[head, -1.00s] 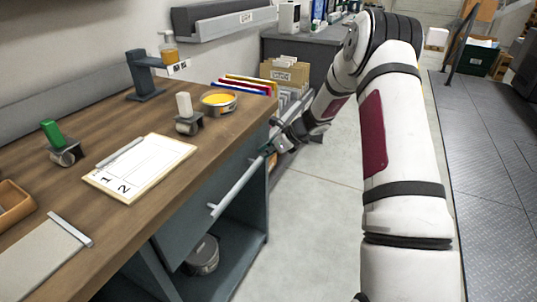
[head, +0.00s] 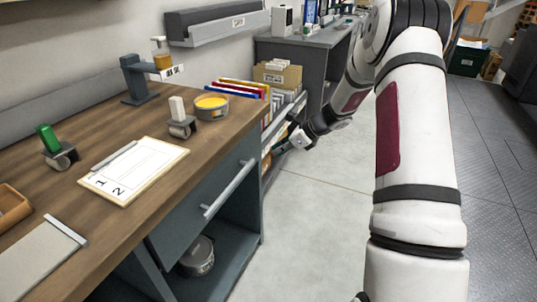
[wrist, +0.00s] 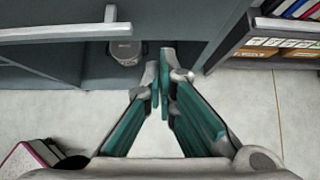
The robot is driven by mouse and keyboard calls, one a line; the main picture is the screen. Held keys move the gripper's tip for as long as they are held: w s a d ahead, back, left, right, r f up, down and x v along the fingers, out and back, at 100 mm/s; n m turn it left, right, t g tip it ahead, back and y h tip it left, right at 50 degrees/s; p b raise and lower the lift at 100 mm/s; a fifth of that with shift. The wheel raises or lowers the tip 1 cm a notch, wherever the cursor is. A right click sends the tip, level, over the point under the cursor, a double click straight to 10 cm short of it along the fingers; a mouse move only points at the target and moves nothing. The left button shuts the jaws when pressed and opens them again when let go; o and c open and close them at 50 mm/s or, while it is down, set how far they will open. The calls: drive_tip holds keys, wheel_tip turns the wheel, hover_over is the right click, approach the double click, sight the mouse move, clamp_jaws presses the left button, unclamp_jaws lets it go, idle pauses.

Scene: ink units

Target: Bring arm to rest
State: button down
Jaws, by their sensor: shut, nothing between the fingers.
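My white arm reaches forward on the right of the head view. My gripper (head: 292,142) is just off the front of the workbench, at the far end of the drawer, apart from the drawer handle (head: 230,188). In the wrist view my gripper (wrist: 163,75) points at the bench's lower shelf, its teal-padded fingers together with nothing held. The handle also shows at upper left in the wrist view (wrist: 60,33). The grey drawer front (head: 190,215) sits under the wooden worktop; I cannot tell whether it is fully closed.
On the worktop (head: 150,210) are a clipboard (head: 135,170), a yellow-filled tin (head: 211,106), and green and white rollers. A round can (head: 197,258) stands on the lower shelf. File racks (head: 285,115) stand beyond the gripper. The floor (head: 310,230) between bench and arm is clear.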

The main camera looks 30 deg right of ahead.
drive_tip(key=s+a+r+n+g+h+p, duration=0.1)
drive_tip(key=s+a+r+n+p, duration=0.1)
drive_tip(key=s+a+r+n, duration=0.45)
drive_tip(key=s+a+r+n+g+p, duration=0.15)
drive_tip(key=s+a+r+n, duration=0.25)
drive_tip(key=s+r, duration=0.5)
drive_tip(key=s+a+r+n+g+h+p, duration=0.1)
drive_tip(key=s+a+r+n+p, duration=0.35)
drive_tip(key=r, duration=0.65)
drive_tip(key=s+a+r+n+h+p, duration=0.1)
drive_tip(key=s+n, duration=0.3)
drive_tip(key=s, duration=0.4)
drive_tip(key=s+a+r+n+h+p, duration=0.1)
drive_tip(key=s+r+n, duration=0.3)
drive_tip(key=s, duration=0.5)
drive_tip(key=s+a+r+n+h+p, duration=0.1)
drive_tip(key=s+r+n, duration=0.2)
drive_tip(key=s+n, duration=0.2)
drive_tip(key=s, duration=0.3)
drive_tip(key=shift+s+t+h+p, duration=0.3)
drive_tip(key=shift+t+p, duration=0.05)
drive_tip(key=shift+p, duration=0.05)
drive_tip(key=shift+a, duration=0.15)
